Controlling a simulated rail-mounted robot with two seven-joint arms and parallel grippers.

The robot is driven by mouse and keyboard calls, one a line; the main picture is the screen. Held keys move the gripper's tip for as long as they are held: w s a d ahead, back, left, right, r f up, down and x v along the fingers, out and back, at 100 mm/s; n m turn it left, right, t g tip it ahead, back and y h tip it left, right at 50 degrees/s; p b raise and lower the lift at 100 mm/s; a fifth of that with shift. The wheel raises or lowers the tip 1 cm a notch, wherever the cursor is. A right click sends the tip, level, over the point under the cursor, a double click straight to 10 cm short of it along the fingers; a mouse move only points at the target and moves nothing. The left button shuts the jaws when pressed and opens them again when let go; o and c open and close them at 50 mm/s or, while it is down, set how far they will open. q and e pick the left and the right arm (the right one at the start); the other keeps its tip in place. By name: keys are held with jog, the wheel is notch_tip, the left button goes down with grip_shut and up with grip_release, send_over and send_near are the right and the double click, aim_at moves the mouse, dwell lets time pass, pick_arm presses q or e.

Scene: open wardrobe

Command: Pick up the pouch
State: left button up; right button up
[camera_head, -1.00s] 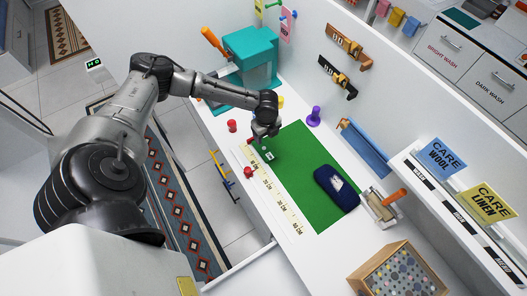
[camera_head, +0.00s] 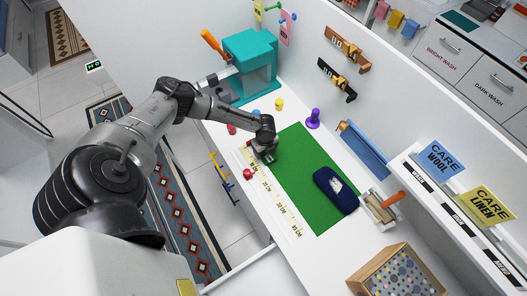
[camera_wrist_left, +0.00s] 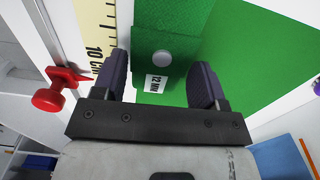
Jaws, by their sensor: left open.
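A dark blue, rounded, pouch-like thing (camera_head: 322,178) with a white patch lies on the green mat (camera_head: 300,150), toward its right side. At the mat's left end, my left gripper (camera_head: 264,157) points down, well apart from the blue thing. In the left wrist view my left gripper (camera_wrist_left: 158,85) is open. Between and beyond its fingers is a dark green piece (camera_wrist_left: 150,50) with a round pale button (camera_wrist_left: 162,58) and a white "12 MM" label (camera_wrist_left: 156,84). I cannot tell whether this piece is a pouch. In the head view the gripper hides it. My right gripper is not in view.
A cream ruler strip (camera_head: 272,197) runs along the mat's front edge. A red knob-like thing (camera_head: 248,174) stands beside it. A purple thing (camera_head: 313,119) stands behind the mat, and a teal machine (camera_head: 250,62) at the back left. A dotted box (camera_head: 395,277) is at lower right.

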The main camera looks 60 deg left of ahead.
pick_arm(q)
jog(key=shift+f, duration=0.8)
jog(key=c, duration=0.6)
jog(key=shift+r, duration=0.1)
jog(key=shift+c, duration=0.2)
